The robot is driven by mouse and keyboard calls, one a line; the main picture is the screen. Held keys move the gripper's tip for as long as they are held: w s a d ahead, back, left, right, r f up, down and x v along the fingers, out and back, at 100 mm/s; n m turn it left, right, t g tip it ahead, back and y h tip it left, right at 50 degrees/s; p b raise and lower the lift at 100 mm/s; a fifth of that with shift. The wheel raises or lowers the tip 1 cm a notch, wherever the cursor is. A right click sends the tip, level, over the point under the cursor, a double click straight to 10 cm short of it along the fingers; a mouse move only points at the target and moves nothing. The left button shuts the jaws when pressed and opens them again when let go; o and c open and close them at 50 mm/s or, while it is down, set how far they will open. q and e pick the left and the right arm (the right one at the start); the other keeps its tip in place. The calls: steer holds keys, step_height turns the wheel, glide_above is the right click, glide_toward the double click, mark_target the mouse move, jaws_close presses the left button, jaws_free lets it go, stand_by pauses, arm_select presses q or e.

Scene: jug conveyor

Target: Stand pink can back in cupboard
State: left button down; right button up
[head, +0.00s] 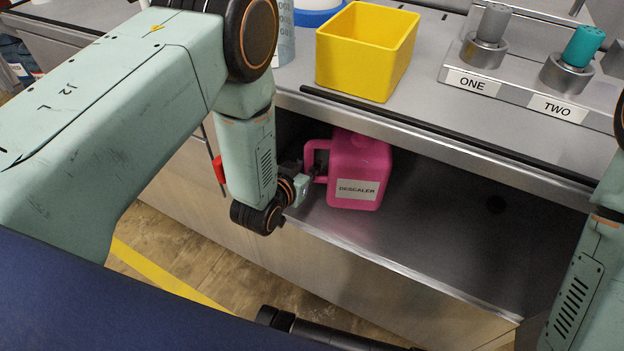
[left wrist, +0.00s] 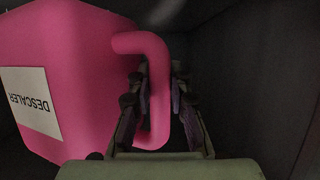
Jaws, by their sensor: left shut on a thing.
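The pink can (head: 358,168), labelled DESCALER, stands upright on the metal floor of the open cupboard (head: 430,235), close to its left side. Its handle faces left. My left gripper (head: 314,172) is at the handle and shut on it. In the left wrist view the pink can (left wrist: 75,60) fills the left side, and the fingers of my left gripper (left wrist: 160,105) are around the handle's vertical bar. The can's top is partly under the counter edge. My right arm shows at the right edge, but its gripper is out of view.
A yellow bin (head: 367,50) stands on the counter above. A rack to the right holds a grey-topped holder marked ONE (head: 488,35) and a teal-topped one marked TWO (head: 578,55). The cupboard floor right of the can is clear. A red latch (head: 218,168) is on the front, left.

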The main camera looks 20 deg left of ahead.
arm_select(q)
step_height(320, 180, down, 4)
steer(key=shift+d+r+b, duration=0.1)
steer(key=shift+b, duration=0.7)
steer(key=shift+w, duration=0.1)
steer(key=c, duration=1.2)
jaws_free()
steer(key=shift+r, duration=0.1)
